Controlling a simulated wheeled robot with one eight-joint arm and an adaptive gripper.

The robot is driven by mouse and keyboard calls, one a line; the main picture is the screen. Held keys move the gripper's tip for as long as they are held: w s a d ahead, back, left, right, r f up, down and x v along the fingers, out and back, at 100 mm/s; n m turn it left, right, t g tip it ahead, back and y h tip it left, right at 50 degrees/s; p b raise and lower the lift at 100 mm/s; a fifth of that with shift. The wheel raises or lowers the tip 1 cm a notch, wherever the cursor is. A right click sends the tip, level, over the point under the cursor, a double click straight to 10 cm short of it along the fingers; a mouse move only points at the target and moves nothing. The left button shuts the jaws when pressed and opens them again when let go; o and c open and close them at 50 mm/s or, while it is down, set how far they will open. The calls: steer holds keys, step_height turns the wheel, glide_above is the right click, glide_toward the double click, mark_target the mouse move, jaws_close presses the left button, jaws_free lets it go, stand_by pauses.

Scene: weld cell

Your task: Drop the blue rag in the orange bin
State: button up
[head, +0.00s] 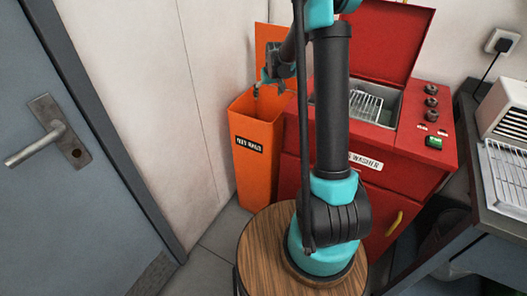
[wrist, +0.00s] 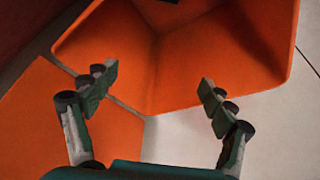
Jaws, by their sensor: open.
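The orange bin (head: 262,165) stands against the wall to the left of the red washer, with its orange lid raised at the back. My gripper (head: 269,86) is over the mouth of the bin. In the wrist view my gripper (wrist: 157,82) is open, its two fingers wide apart with nothing between them. The bin's open mouth and inner walls (wrist: 215,60) fill much of that view beyond the fingers. I see no blue rag in either view. The bin's bottom is mostly out of sight, with only a small dark patch at the top edge of the wrist view.
The red washer (head: 385,170) with its lid up and a wire rack inside stands right of the bin. A round wooden top (head: 262,240) is in front. A grey door (head: 60,200) is at left, and a dark bench (head: 505,225) at right.

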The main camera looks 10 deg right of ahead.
steer(key=v, duration=1)
steer(key=shift+r, duration=0.15)
steer(key=shift+s, duration=0.15)
